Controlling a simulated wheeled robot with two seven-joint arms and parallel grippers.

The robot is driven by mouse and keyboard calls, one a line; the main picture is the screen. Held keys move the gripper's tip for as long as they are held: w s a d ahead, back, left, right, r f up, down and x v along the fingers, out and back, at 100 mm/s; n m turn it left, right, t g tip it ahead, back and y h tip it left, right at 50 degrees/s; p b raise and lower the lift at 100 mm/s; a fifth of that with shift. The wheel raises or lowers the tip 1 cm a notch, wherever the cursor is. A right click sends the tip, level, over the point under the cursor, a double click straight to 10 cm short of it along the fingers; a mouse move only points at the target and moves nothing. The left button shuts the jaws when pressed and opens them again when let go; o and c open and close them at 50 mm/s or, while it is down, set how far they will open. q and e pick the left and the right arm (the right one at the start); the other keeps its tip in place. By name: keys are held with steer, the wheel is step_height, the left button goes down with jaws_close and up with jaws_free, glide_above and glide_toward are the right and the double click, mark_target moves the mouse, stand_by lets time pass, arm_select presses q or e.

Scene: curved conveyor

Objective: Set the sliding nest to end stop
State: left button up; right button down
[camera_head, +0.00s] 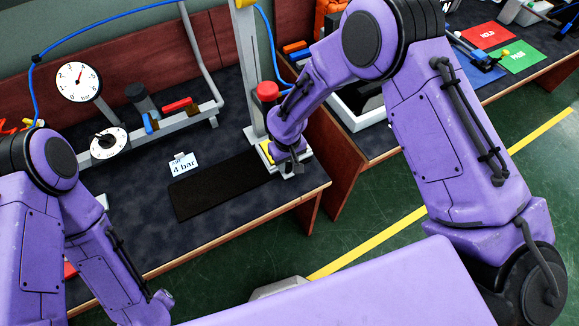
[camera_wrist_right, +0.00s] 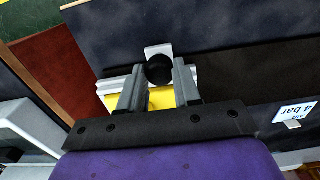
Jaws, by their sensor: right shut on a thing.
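The sliding nest shows at the foot of the grey column, as a pale plate (camera_head: 297,168) with a yellow part beside it. In the right wrist view the nest has a yellow surface (camera_wrist_right: 160,98), a pale block and a round black knob (camera_wrist_right: 158,69). My right gripper (camera_head: 288,160) is down at the nest from above; in the wrist view its two fingers (camera_wrist_right: 158,80) are shut on the black knob. The gripper hides much of the nest in the head view, and I cannot make out the end stop. My left arm is at lower left, its gripper out of view.
A dark mat (camera_head: 215,187) and a "4 bar" card (camera_head: 184,165) lie left of the nest. The column (camera_head: 249,75) with a red knob (camera_head: 267,91) stands behind. Dials (camera_head: 78,82) are at left. The bench front edge is close, with a second bench to the right.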

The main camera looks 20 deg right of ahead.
steer(key=shift+w+d, duration=0.15)
steer(key=shift+d, duration=0.15)
steer(key=shift+a+r, duration=0.15)
steer(key=shift+a, duration=0.05)
steer(key=c, duration=0.8)
jaws_free()
steer(key=shift+d, duration=0.15)
steer(key=shift+c, duration=0.2)
steer(key=shift+o, duration=0.3)
steer(key=shift+d, duration=0.1)
step_height(320, 180, up, 10)
steer(key=b, duration=0.1)
steer(key=shift+r, duration=0.2)
